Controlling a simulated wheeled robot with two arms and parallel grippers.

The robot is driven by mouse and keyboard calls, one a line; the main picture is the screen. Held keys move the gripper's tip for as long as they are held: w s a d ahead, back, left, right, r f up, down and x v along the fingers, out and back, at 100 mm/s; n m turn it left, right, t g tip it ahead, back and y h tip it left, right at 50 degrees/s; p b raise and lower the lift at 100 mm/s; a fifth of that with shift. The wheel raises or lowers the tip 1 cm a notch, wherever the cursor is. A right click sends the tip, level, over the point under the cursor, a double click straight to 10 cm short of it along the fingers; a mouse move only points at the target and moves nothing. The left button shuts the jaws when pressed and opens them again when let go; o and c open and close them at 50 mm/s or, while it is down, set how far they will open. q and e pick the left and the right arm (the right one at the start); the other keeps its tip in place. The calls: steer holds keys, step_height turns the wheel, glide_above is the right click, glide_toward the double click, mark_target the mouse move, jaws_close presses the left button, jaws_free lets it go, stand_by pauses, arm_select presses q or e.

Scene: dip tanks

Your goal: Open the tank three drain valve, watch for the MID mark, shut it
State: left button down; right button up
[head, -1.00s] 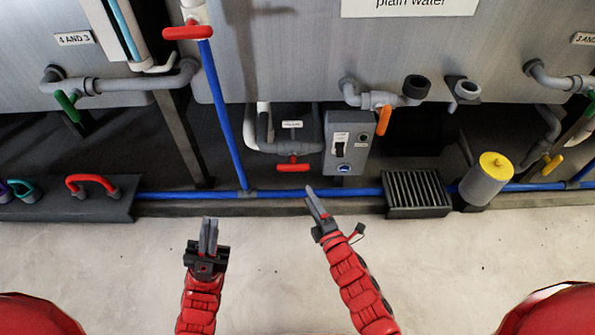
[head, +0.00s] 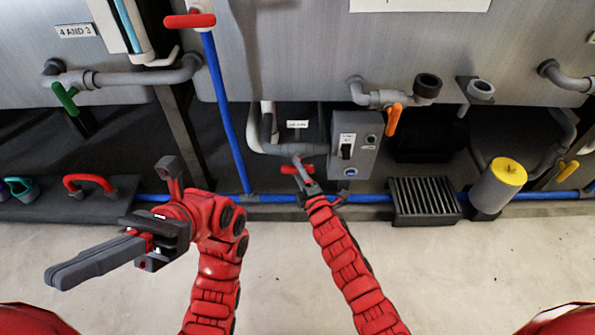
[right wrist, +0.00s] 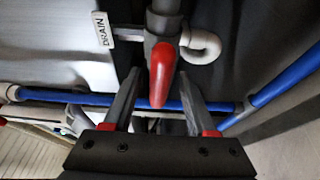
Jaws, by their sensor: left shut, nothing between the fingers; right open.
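The drain valve has a red handle (head: 290,170) on a grey pipe under the tank, in the middle of the head view. The right wrist view shows the red handle (right wrist: 162,72) close up, beside a white DRAIN label (right wrist: 102,30). My right gripper (head: 302,176) is at the handle; in the right wrist view its open fingers (right wrist: 158,90) stand on either side of the handle, with gaps visible. My left gripper (head: 60,275) is shut and empty, low at the left, pointing left. No MID mark is legible.
A control box (head: 354,145) stands just right of the valve. A blue pipe (head: 226,110) rises to its left. An orange-handled valve (head: 394,118), a floor grate (head: 424,197) and a yellow-topped cylinder (head: 497,187) are further right. The pale floor in front is clear.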

arm_select(q)
steer(key=shift+s+a, duration=0.25)
steer(key=shift+s, duration=0.1)
arm_select(e)
steer(key=shift+w+a, duration=0.1)
steer(key=shift+w, duration=0.1)
steer(key=shift+c, duration=0.3)
jaws_close()
